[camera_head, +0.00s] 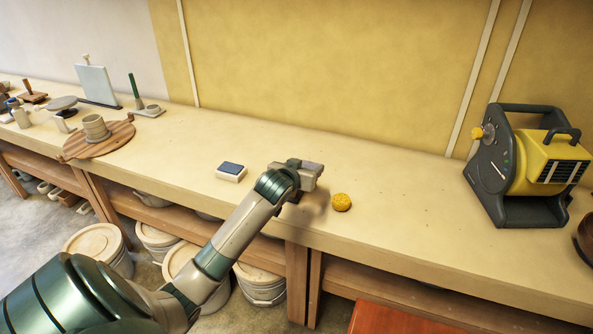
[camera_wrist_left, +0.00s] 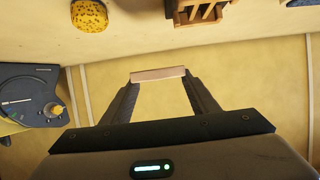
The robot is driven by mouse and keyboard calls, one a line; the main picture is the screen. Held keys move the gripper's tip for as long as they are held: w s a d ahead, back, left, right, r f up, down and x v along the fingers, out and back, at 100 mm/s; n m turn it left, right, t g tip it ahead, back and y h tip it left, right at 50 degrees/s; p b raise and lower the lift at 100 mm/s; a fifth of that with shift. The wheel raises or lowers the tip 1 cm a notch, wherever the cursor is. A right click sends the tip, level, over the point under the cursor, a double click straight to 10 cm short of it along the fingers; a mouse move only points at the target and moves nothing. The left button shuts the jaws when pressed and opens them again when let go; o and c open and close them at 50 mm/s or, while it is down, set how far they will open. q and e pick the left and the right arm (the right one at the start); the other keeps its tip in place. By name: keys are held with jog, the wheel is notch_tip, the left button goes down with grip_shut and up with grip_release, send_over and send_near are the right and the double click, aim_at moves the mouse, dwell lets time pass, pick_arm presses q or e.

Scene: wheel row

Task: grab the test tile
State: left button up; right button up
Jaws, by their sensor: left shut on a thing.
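The test tile (camera_wrist_left: 158,74) is a thin pinkish-beige piece, seen as a narrow bar in the left wrist view. It spans the gap between the two fingertips of my left gripper (camera_wrist_left: 159,80), which is shut on it. In the head view my left gripper (camera_head: 308,171) is over the bench, to the left of a yellow sponge (camera_head: 342,202); the tile is hard to make out there. My right gripper is in neither view.
The sponge and a wooden slotted rack (camera_wrist_left: 203,10) show in the left wrist view. A blue-topped pad (camera_head: 231,170) lies left of my gripper. A yellow-and-grey machine (camera_head: 524,170) stands at the right. Pottery tools and a banded wheel (camera_head: 97,140) are at the left.

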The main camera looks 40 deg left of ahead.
pick_arm(q)
jog(key=shift+s+d+r, duration=0.15)
jog(key=shift+d+r, duration=0.35)
jog(key=shift+d, duration=0.25)
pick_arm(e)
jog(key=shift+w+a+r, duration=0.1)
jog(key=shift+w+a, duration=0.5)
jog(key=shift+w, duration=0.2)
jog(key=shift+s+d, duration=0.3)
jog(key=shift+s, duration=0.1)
